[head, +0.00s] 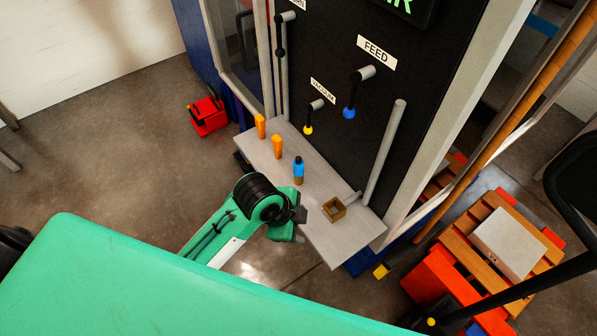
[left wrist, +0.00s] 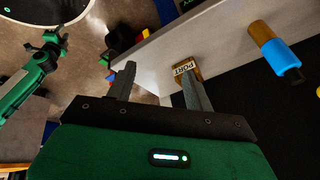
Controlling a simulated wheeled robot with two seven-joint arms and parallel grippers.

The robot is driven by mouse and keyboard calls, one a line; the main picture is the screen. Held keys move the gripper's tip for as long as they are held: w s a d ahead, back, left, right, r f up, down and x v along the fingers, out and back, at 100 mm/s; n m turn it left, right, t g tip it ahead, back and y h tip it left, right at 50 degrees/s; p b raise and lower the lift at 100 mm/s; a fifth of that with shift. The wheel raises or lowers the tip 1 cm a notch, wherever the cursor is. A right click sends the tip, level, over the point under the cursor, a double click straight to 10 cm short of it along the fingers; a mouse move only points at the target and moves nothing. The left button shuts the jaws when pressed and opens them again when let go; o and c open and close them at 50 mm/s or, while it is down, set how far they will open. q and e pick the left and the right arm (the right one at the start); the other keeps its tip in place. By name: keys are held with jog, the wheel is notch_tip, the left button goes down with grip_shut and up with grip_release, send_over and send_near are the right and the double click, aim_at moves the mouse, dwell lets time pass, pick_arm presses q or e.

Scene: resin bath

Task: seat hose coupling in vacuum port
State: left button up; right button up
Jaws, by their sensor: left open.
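The hose coupling (head: 298,171), blue with a dark top and a brown lower part, stands upright on the grey shelf (head: 318,233). It also shows in the left wrist view (left wrist: 283,57) at the upper right. The port (head: 334,209) is a small brown square box, open on top, near the shelf's right end. Its PORT label shows in the left wrist view (left wrist: 186,68), partly behind one finger. My left gripper (head: 301,215) is open and empty at the shelf's front edge, left of the port and apart from the coupling. It also shows in the left wrist view (left wrist: 157,74).
Two orange pieces (head: 261,126) (head: 277,146) stand on the shelf's left part. Behind it rises a black panel with VACUUM (head: 322,91) and FEED (head: 376,52) labels and handles. A grey post (head: 385,152) stands behind the port. A green arm (left wrist: 25,88) shows left in the wrist view.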

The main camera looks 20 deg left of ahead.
pick_arm(q)
jog(key=w+d+r+m, duration=0.3)
jog(key=w+m, duration=0.2)
jog(key=m, duration=0.2)
notch_tip(320, 180, up, 9)
jog(key=m+g+y, duration=0.3)
jog(key=m+y, duration=0.1)
jog(key=m, duration=1.3)
send_over(298, 162)
jog(key=f, duration=0.7)
jog(key=shift+s+d+f, duration=0.1)
jog(key=shift+s, duration=0.25)
jog(key=shift+f+p, duration=0.3)
jog(key=shift+f, duration=0.25)
jog(key=f, duration=0.3)
jog(key=f+p, duration=0.1)
jog(key=shift+w+f, duration=0.15)
jog(key=shift+w, duration=0.15)
jog(key=shift+f, duration=0.4)
pick_arm(e)
jog(key=shift+s+d+r, duration=0.2)
jog(key=shift+s+d, duration=0.2)
jog(key=shift+s, duration=0.35)
jog(key=shift+a, duration=0.1)
